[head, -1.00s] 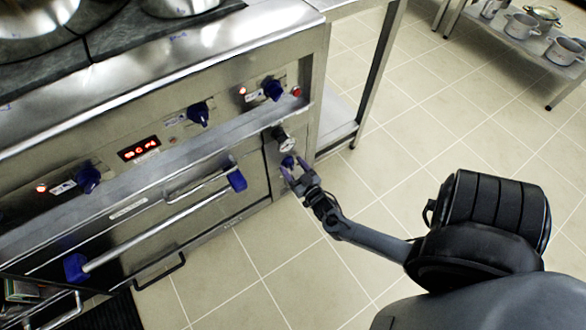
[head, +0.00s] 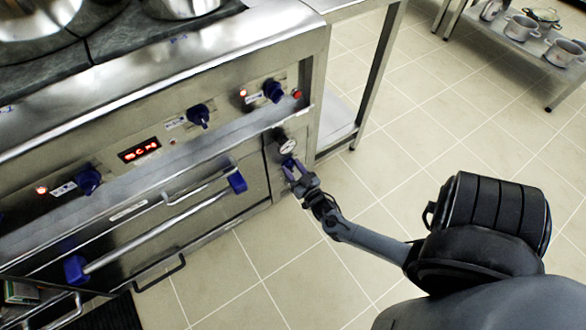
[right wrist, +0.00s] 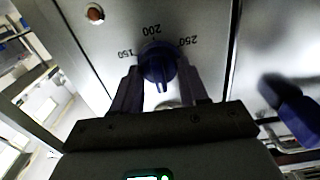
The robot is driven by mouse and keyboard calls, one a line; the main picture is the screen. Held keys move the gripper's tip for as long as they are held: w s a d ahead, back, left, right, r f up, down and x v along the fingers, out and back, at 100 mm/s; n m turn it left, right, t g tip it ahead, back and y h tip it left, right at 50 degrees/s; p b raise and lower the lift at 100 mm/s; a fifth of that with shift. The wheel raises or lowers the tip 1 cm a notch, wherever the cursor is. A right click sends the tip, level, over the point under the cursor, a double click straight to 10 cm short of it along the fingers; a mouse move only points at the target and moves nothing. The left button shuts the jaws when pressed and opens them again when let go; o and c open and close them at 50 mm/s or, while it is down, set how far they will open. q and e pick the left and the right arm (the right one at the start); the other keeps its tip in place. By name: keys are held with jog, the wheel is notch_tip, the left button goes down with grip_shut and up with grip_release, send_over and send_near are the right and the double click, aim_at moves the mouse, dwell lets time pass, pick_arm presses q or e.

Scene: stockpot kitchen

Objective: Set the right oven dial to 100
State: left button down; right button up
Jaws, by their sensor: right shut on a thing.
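The blue oven dial (right wrist: 158,64) is in the middle of the right wrist view, on a steel panel. The numbers 150, 200 and 250 show around it, and 100 is not visible. A pale mark shows low on the knob; I cannot tell the exact setting. In the head view the fingers mostly hide the dial. My left gripper is not in view.
Other blue knobs (head: 199,116) and a red display (head: 139,150) line the panel above. A door handle bar with a blue end (head: 237,182) is left of my gripper. Tiled floor (head: 420,130) to the right is open. A shelf with pots (head: 521,28) stands far right.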

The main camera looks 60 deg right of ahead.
jog(key=shift+r+m+p, duration=0.1)
jog(key=shift+m+p, duration=0.6)
jog(key=shift+m, duration=0.4)
jog(key=m+p, duration=0.1)
jog(key=m, duration=0.1)
jog(key=shift+m, duration=0.4)
jog(key=shift+s+d+f+m+p, duration=0.1)
jog(key=shift+m+p, duration=0.55)
jog(key=shift+m, duration=0.95)
jog(key=shift+f+m+p, duration=0.1)
jog(key=shift+m+p, duration=0.5)
jog(key=shift+m, duration=1)
jog(key=o, duration=1)
